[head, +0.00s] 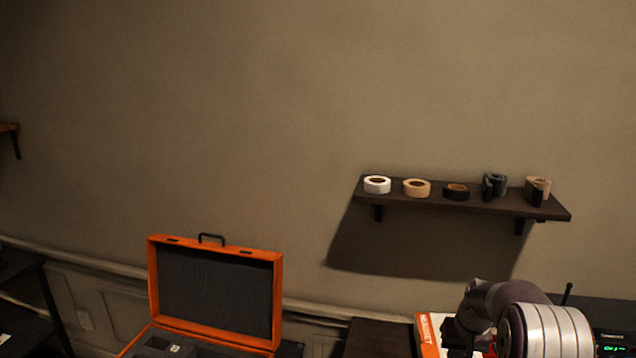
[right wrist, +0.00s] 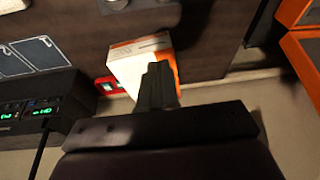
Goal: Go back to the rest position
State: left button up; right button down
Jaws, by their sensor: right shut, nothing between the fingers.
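My right arm comes in at the lower right of the head view, in front of an orange and white box (head: 428,336). My right gripper (right wrist: 158,72) shows in the right wrist view with its fingers together and nothing between them. Its fingertips overlap the same orange and white box (right wrist: 126,66) in that picture; I cannot tell whether they touch it. In the head view the gripper's fingers are hard to make out against the dark arm. My left gripper is in neither view.
An open orange case (head: 215,338) with dark lining stands left of centre. A wall shelf (head: 545,208) holds several tape rolls. A black device with green digits (head: 612,348) is right of my arm; it also shows in the right wrist view (right wrist: 50,108). The wall between is bare.

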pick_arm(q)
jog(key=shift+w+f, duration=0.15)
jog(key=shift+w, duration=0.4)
pick_arm(e)
jog(key=s+a, duration=0.4)
jog(key=s, duration=0.5)
jog(key=s+a+r+n+g, duration=0.1)
jog(key=s+a, duration=0.3)
jog(key=s, duration=0.6)
jog(key=s+a+n+g, duration=0.1)
jog(key=s+a, duration=0.3)
jog(key=s, duration=0.5)
jog(key=shift+s+r, duration=0.2)
jog(key=shift+s, duration=0.15)
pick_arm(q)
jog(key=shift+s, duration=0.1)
pick_arm(e)
jog(key=shift+s+a, duration=0.1)
